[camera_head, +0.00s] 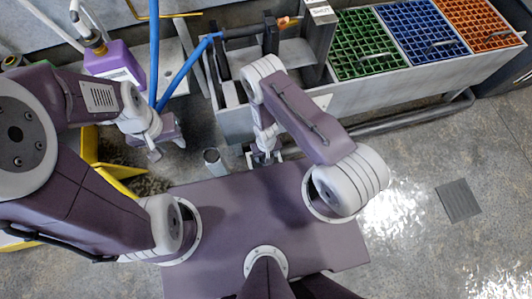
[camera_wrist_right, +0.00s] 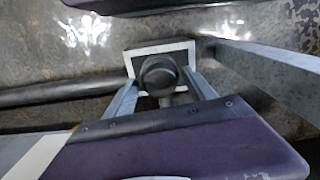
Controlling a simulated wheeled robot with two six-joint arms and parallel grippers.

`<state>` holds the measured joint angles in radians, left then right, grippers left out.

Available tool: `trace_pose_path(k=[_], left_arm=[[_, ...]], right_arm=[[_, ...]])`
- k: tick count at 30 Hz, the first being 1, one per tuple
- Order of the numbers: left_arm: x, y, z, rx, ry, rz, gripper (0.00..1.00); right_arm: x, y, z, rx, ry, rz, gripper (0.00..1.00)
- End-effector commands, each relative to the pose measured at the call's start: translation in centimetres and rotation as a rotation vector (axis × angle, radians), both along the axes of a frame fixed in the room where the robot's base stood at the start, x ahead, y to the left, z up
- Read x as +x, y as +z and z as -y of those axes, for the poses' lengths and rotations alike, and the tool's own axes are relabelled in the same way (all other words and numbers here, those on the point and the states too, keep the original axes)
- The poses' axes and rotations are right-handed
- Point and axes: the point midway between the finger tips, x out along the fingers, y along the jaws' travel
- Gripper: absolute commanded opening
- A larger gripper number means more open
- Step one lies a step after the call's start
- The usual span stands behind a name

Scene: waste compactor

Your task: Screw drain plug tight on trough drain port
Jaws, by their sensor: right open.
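In the right wrist view, a dark round knob-like piece (camera_wrist_right: 158,76), which looks like the drain plug, sits in front of a white-edged square plate (camera_wrist_right: 136,48). My right gripper (camera_wrist_right: 160,88) is open, with one finger on each side of the dark piece; I cannot tell whether they touch it. In the head view my right gripper (camera_head: 263,157) is low beside the front wall of the metal trough (camera_head: 237,124), and the drain port is hidden there. My left gripper (camera_head: 154,153) hangs left of the trough, apart from it; its jaw opening is unclear.
Green (camera_head: 362,42), blue (camera_head: 420,28) and orange (camera_head: 480,20) grids fill the trough's right part. A dark pipe (camera_head: 410,117) runs along its front. A purple jug (camera_head: 115,62), yellow frame (camera_head: 118,170) and grey cylinder (camera_head: 212,158) stand left. Right floor is mostly clear.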

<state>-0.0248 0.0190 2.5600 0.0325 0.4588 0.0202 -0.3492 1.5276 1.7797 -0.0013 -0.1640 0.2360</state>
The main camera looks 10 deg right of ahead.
Motion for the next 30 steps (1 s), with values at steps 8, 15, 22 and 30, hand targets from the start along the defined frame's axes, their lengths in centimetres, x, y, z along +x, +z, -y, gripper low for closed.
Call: trace_pose_path(k=[8, 15, 22, 30], left_arm=[[0.0, 0.35, 0.0, 0.0, 0.0, 0.0, 0.36], [0.01, 0.42, 0.0, 0.0, 0.0, 0.0, 0.36], [0.0, 0.59, 0.0, 0.0, 0.0, 0.0, 0.36], [0.0, 0.75, 0.01, 0.0, 0.0, 0.0, 0.36]], right_arm=[[-0.05, 0.04, 0.01, 0.0, 0.389, 0.0, 0.64], [-0.04, 0.03, 0.0, 0.0, 0.527, 0.0, 0.64], [-0.02, 0.02, 0.0, 0.0, 0.882, 0.0, 0.64], [-0.04, 0.05, 0.0, 0.0, 1.131, 0.0, 0.64]])
